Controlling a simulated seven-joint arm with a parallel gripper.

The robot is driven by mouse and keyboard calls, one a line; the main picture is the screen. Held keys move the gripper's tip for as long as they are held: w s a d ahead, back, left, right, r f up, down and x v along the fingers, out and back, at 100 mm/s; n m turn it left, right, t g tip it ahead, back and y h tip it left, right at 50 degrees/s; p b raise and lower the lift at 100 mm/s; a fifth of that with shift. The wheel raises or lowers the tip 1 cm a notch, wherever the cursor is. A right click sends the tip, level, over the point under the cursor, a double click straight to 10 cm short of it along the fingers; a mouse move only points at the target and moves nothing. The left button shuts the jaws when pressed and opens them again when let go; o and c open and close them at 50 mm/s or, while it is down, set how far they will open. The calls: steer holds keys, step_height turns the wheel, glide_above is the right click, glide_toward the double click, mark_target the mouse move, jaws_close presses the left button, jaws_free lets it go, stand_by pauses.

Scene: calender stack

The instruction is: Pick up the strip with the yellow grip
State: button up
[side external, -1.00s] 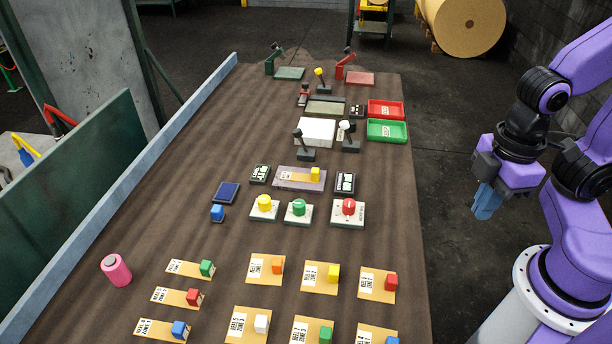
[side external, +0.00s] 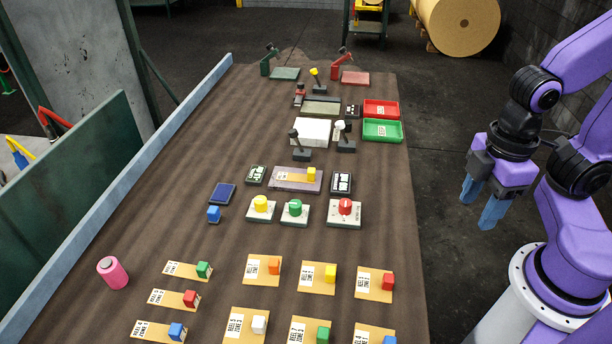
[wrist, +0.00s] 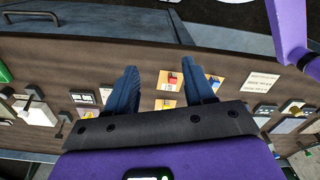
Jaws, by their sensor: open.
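A narrow tan strip (side external: 290,176) with a yellow grip block (side external: 311,173) at its right end lies on a greyish-purple plate (side external: 283,186) mid-table. A wider tan card (side external: 309,286) nearer the front also carries a yellow block (side external: 331,272). My gripper (side external: 481,202) is open and empty, with its blue fingers apart. It hangs off the table's right edge, well away from both yellow grips. In the wrist view my fingers (wrist: 160,68) stand apart, with tan cards beyond them; I cannot make out the yellow-grip strip there.
Yellow, green and red knobs (side external: 346,208) stand just in front of the plate. Small dark devices (side external: 342,182) flank it. Upright levers (side external: 301,148) stand behind. Other tan cards with coloured blocks fill the front. A pink cylinder (side external: 113,272) stands front left.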

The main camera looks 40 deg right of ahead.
steer(key=w+a+f+m+g+y, duration=0.1)
steer(key=w+a+f+m+y, duration=0.15)
steer(key=w+m+y, duration=0.75)
steer(key=w+a+f+m+g+y, duration=0.1)
steer(key=w+f+m, duration=0.3)
steer(key=m, duration=1.1)
steer(key=w+d+m+t+y, duration=0.1)
steer(key=w+d+m+t, duration=0.3)
steer(key=w+m+t, duration=0.25)
steer(key=m+t+h, duration=0.3)
steer(key=m+t, duration=0.2)
steer(key=m, duration=0.3)
glide_toward(319, 180)
steer(key=w+a, duration=0.2)
steer(key=w+a+f, duration=0.1)
steer(key=w+a, duration=0.3)
steer(key=shift+w+a+f, duration=0.25)
steer(key=shift+w, duration=0.05)
steer(key=c, duration=0.9)
